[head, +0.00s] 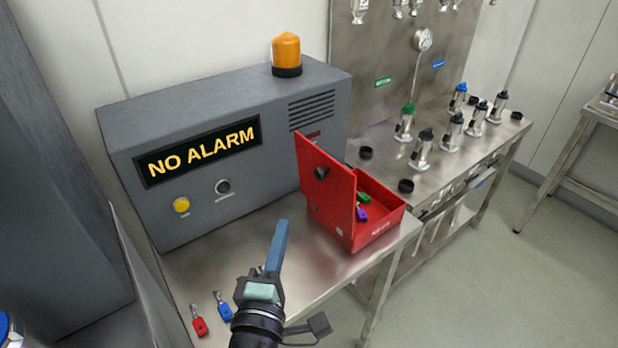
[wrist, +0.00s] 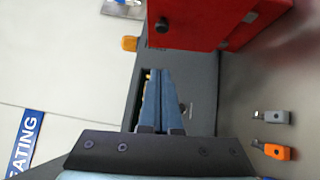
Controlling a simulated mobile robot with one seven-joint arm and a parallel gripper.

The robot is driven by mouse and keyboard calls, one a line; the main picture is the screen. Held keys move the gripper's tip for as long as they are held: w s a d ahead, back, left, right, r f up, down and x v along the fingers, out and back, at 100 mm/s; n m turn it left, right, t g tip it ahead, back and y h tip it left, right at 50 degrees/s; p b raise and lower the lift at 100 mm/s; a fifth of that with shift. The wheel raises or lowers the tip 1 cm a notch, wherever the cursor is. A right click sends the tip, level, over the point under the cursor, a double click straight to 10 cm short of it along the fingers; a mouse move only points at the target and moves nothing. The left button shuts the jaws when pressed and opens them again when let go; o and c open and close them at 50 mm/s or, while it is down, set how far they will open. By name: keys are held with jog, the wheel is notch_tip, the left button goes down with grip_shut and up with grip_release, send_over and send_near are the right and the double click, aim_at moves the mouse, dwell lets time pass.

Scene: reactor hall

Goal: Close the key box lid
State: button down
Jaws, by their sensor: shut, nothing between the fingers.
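The red key box (head: 380,230) stands on the steel table, to the right of my gripper. Its lid (head: 326,185) is open, standing up on the box's left side, with a dark round knob on its face. A green and a purple key tag lie inside the box. In the wrist view the red lid (wrist: 190,22) fills the upper right, ahead of the fingertips. My gripper (head: 282,225) is shut and empty, above the table in front of the grey alarm cabinet. It also shows in the wrist view (wrist: 158,75). It appears apart from the lid.
A grey alarm cabinet (head: 225,150) reading "NO ALARM", with an orange beacon (head: 287,54), stands behind. A red key tag (head: 199,325) and a blue key tag (head: 224,308) lie at the table's front left. A steel bench (head: 440,170) with several valve fittings is on the right.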

jog(key=w+d+p, duration=0.2)
jog(key=w+d, duration=0.2)
jog(key=w, duration=0.6)
jog(key=shift+w+d+r+p, duration=0.3)
jog(key=shift+r+p, duration=0.05)
jog(key=shift+r, duration=0.1)
jog(key=shift+r, duration=0.1)
